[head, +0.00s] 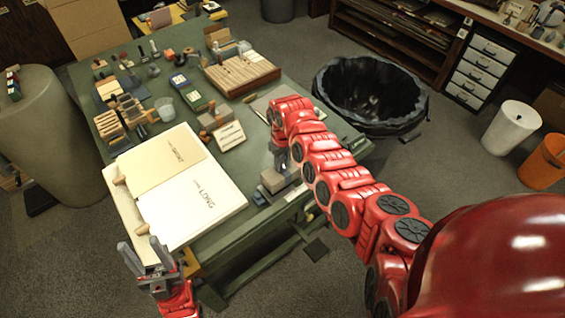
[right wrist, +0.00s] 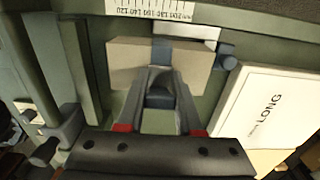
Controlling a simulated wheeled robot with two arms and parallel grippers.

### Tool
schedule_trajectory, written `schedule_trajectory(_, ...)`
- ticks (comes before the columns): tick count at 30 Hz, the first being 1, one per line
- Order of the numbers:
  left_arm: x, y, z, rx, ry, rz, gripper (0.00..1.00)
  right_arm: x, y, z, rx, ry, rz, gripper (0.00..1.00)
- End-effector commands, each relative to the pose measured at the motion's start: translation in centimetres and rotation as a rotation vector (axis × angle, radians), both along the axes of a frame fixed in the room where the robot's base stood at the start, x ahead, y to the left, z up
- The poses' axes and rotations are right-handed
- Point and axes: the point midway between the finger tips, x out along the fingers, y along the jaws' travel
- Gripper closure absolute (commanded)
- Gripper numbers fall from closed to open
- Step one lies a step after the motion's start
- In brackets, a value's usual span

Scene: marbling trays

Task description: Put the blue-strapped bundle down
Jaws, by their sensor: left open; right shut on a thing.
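My right gripper (right wrist: 160,92) is shut on the blue-strapped bundle (right wrist: 125,65), a pale grey-beige block with a blue strap (right wrist: 162,50) round its middle. In the head view the bundle (head: 272,181) is at the right front part of the green table (head: 225,248), partly hidden by my right arm. I cannot tell whether it touches the surface below it. My left gripper (head: 146,256) is open and empty, in front of the table's near left edge.
A white sheet marked LONG (head: 205,215) and a tan one marked SHORT (head: 160,163) lie left of the bundle. A wooden slotted tray (head: 255,83) and small tools crowd the far table. A black-lined bin (head: 335,95) stands at right.

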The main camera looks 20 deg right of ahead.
Motion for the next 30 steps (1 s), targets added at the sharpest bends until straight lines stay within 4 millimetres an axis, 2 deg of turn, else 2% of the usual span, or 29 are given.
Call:
schedule_trajectory(14,0.00,0.00,-0.76,0.000,0.000,0.000,0.50,0.03,0.05,-1.10,-0.001,-0.001,0.001,1.00)
schedule_trajectory(15,-0.01,0.00,-0.77,0.000,0.000,0.000,0.50,0.02,0.05,-1.12,0.000,-0.001,0.001,0.58)
schedule_trajectory(19,0.00,0.00,-0.77,0.000,0.000,0.000,0.50,0.02,0.04,-1.12,0.000,0.000,0.001,0.36)
schedule_trajectory(27,0.00,0.01,-0.72,0.000,0.000,0.000,0.50,0.00,0.02,-1.08,0.000,0.000,0.001,0.36)
schedule_trajectory(30,0.00,0.00,-0.20,0.000,0.000,0.000,0.50,-0.01,-0.01,-0.42,0.000,0.000,0.000,0.36)
